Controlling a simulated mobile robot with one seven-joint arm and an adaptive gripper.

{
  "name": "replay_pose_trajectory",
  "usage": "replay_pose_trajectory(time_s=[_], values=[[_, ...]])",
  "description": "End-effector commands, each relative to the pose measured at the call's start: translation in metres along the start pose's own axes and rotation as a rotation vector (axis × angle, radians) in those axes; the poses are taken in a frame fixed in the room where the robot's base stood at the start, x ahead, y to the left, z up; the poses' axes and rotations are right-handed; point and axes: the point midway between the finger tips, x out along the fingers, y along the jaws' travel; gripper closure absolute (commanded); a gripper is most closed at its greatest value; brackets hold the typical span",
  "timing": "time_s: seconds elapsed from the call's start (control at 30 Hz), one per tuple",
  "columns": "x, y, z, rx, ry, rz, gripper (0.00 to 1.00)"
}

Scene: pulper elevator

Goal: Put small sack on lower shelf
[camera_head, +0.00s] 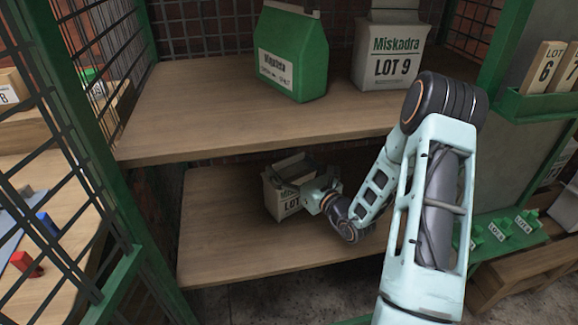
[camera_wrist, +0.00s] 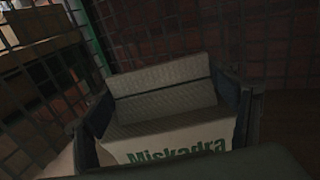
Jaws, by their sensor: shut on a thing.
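A small cream sack (camera_head: 284,187) with green "Miskadra" print and "LOT" lettering is at the lower shelf (camera_head: 225,240), toward its back left. It looks upright and slightly turned; whether its base touches the board is hard to tell. My gripper (camera_head: 308,192) reaches in from the right, under the upper shelf, and is shut on the sack. In the wrist view the sack (camera_wrist: 170,135) sits between the two dark fingers (camera_wrist: 168,120), one on each side, with its folded top facing the camera. My wrist hides part of the sack's front right.
The upper shelf (camera_head: 200,105) holds a green sack (camera_head: 292,55) and a white "LOT 9" sack (camera_head: 390,55). Its board hangs close above my gripper. A green mesh frame (camera_head: 85,150) stands left, a green rack (camera_head: 535,105) right. The lower shelf's front and right are clear.

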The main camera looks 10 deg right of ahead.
Motion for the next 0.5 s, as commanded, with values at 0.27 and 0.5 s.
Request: replay_pose_trajectory(time_s=[0.27, 0.5], values=[[0.0, 0.0, -0.0028, 0.0, 0.001, 0.0, 0.12], [-0.0001, 0.0, -0.0028, 0.001, 0.001, 0.0, 0.04]])
